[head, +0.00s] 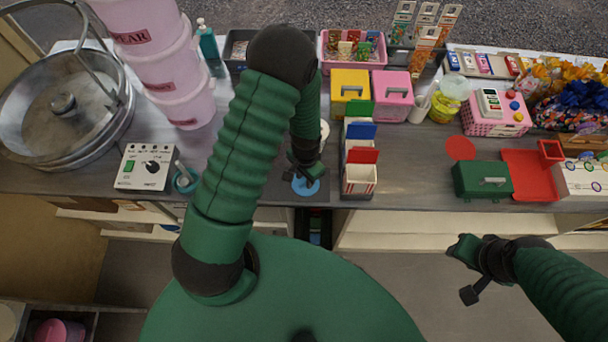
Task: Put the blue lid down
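The blue lid (311,188) is a small round disc near the front edge of the counter, left of the paper boxes. My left gripper (305,176) reaches down from above, with its fingers at the top of the lid. It appears shut on the lid, though its dark fingers hide the grip. I cannot tell whether the lid touches the counter. My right gripper (462,272) is empty in front of the counter at the lower right, its fingers spread apart.
Striped boxes with green, blue and red flaps (361,174) stand just right of the lid. A white control box (146,167) and pink tubs (173,75) stand left. A green case (482,180) and red tray (530,174) are right. Bare counter (420,160) lies between.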

